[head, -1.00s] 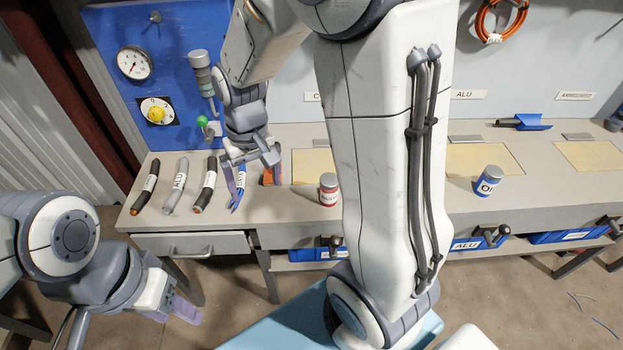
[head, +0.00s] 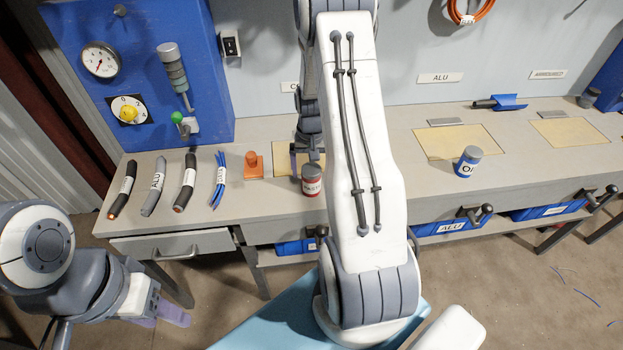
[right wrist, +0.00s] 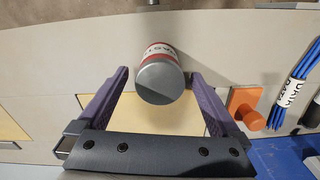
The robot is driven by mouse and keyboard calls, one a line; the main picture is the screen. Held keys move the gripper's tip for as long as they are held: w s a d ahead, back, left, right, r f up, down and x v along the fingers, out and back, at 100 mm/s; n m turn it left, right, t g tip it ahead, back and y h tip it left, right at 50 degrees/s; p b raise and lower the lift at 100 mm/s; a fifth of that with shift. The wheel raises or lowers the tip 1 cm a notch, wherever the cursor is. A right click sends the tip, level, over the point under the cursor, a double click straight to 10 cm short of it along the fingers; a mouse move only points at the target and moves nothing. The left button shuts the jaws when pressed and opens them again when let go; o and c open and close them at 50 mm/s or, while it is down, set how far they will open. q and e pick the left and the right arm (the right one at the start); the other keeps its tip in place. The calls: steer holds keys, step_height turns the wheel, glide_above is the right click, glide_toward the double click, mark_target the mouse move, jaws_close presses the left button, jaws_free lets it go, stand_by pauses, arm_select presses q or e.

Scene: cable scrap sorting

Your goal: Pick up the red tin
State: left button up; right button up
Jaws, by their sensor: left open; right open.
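The red tin (head: 312,182), with a grey lid and a white label, stands on the bench near its front edge. My right gripper (head: 303,162) is at the tin, partly hidden behind my own arm in the head view. My left gripper (head: 165,312) is open and empty, low at the left, away from the bench.
An orange block with a knob (head: 252,164) stands left of the tin, near the right finger in the wrist view. Blue wires (head: 219,180) and several cable pieces lie further left. A blue tin (head: 467,162) stands to the right. Blue bins hang under the bench.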

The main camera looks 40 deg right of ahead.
step_height(320, 180, down, 4)
steer(key=shift+f+p, duration=0.2)
steer(key=shift+p, duration=0.3)
steer(key=c, duration=1.5)
jaws_close()
steer(key=shift+r, duration=0.1)
